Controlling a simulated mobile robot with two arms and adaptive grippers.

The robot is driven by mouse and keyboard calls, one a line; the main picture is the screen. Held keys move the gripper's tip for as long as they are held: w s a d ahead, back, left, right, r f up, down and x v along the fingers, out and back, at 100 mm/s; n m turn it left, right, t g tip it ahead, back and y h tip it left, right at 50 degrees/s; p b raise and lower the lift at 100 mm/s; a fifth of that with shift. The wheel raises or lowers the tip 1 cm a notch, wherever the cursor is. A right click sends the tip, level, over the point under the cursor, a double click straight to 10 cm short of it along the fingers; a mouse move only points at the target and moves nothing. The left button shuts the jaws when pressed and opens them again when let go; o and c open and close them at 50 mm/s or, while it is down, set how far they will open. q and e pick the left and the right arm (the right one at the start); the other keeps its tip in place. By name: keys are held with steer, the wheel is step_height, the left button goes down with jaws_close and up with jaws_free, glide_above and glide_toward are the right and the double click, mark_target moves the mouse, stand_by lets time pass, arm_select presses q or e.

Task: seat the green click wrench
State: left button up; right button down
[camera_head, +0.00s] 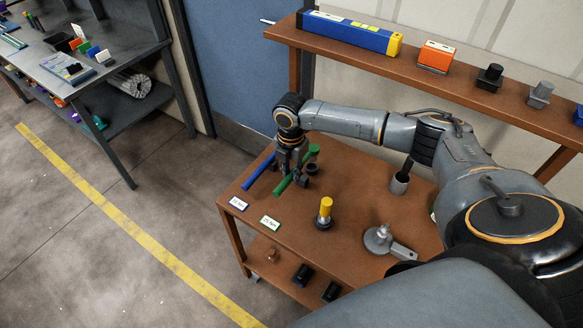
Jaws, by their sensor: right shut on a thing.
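The green click wrench (282,186) is at the left part of the brown bench (350,165), slanting up to the right, with a dark green round end near a dark upright piece. My right gripper (292,180) reaches down from above and is shut on the wrench's middle, hiding part of it. I cannot tell whether the wrench touches the bench top. A blue wrench (259,171) lies beside it on the left, roughly parallel. A white label (270,222) with green print lies in front of the green wrench, and a blue-edged label (238,203) in front of the blue one. My left gripper is out of view.
A yellow-topped tool (325,211), a grey round-based part (379,239) and a dark cup (399,184) stand on the bench to the right. A raised shelf (455,87) runs behind with a blue-yellow box (350,32). Dark items sit on the lower shelf.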

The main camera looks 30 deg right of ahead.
step_height(320, 180, down, 2)
steer(key=shift+f+b, duration=0.1)
steer(key=shift+b, duration=0.3)
steer(key=shift+w+f, duration=0.1)
steer(key=shift+f, duration=0.4)
steer(key=shift+r, duration=0.15)
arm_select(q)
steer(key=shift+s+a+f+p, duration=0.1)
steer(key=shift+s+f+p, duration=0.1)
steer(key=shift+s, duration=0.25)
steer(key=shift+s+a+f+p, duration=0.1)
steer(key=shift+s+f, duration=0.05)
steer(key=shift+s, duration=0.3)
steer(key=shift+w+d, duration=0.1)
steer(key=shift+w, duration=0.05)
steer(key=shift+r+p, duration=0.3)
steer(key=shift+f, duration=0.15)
